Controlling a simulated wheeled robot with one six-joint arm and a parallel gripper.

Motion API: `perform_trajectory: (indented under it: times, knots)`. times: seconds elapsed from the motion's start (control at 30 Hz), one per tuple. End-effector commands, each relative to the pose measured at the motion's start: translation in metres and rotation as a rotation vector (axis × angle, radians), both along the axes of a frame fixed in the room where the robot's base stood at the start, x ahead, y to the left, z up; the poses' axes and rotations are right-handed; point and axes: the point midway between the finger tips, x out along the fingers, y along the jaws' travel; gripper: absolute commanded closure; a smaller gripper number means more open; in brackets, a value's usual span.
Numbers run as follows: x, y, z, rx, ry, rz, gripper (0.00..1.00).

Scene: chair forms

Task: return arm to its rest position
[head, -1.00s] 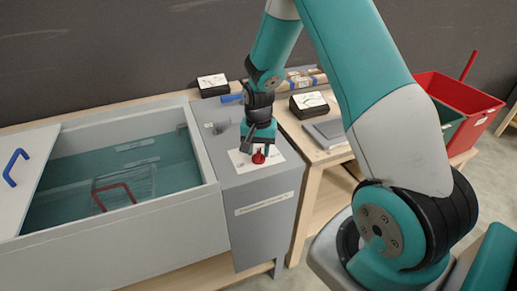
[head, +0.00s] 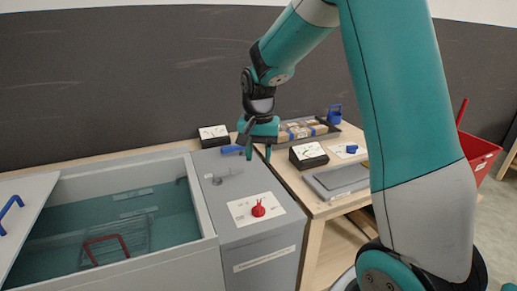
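My gripper (head: 259,152) hangs from my teal and grey arm, pointing down. Its two fingers are apart with nothing between them. It is above the grey cabinet top (head: 215,200), higher than and behind the red knob (head: 258,208). The red knob stands on a white label (head: 240,206) on that cabinet top, apart from the gripper. My upper arm covers part of the right side of the view.
A water tank (head: 210,225) at left holds a wire basket with a red handle (head: 107,247). A wooden table (head: 318,207) to the right carries black boxes (head: 308,155), a grey case (head: 338,180) and a blue item (head: 334,114). A red bin (head: 482,155) stands far right.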

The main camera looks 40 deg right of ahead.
Motion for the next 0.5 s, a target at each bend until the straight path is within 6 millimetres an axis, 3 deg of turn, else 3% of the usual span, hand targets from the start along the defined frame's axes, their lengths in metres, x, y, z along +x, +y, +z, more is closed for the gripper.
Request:
perform_trajectory:
  times: [0.2, 0.5]
  knots:
    - [0.0, 0.0, 0.016, 0.0, 0.0, 0.0, 0.62]
    - [0.0, 0.0, 0.016, 0.0, 0.0, 0.0, 0.62]
